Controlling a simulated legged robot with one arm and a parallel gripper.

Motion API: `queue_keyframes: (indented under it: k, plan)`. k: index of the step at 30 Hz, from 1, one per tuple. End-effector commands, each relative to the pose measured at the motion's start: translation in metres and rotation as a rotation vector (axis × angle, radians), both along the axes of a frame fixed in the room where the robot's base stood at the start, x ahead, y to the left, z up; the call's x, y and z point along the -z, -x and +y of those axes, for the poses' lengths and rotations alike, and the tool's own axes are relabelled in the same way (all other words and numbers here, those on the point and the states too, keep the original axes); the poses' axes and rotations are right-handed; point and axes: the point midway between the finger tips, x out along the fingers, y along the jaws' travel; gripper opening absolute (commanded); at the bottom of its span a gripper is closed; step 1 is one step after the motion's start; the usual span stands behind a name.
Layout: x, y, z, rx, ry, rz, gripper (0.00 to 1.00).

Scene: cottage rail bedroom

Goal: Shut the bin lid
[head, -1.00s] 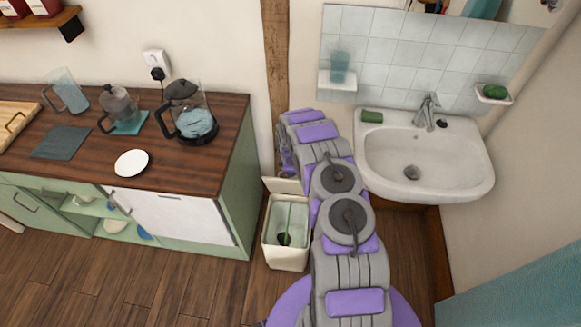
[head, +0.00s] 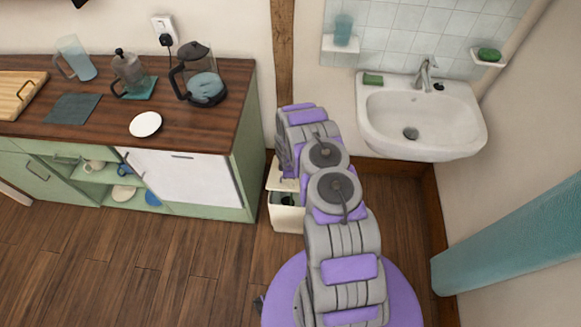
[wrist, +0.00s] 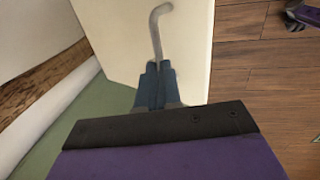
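The cream bin (head: 287,217) stands on the floor between the green cabinet and my arm. Its cream lid (head: 281,172) shows behind the opening, tilted, partly hidden by my arm. Part of the opening with something dark inside still shows, so the lid is not fully down. In the wrist view my gripper (wrist: 157,68) has its two blue-grey fingers together, against or just in front of a cream panel (wrist: 110,40), which looks like part of the bin. A thin bent grey rod (wrist: 156,30) extends beyond the fingertips; whether they grip it is unclear. In the head view my arm hides the gripper.
A green cabinet with a wooden top (head: 200,127) stands left of the bin, holding a kettle (head: 203,85) and a white plate (head: 145,124). A white sink (head: 420,130) hangs at the right. Wooden floor (head: 150,250) is clear in front of the cabinet.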

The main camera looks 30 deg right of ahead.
Motion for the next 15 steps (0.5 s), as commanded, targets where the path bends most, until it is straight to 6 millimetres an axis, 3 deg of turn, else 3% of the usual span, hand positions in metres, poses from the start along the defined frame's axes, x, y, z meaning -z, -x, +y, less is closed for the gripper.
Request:
queue_keyframes:
  k: [9, 15]
  plan:
    - [0.0001, -0.0006, -0.0088, 0.005, -0.006, -0.002, 0.35]
    - [-0.0008, -0.0012, -0.0054, 0.005, -0.002, -0.002, 0.36]
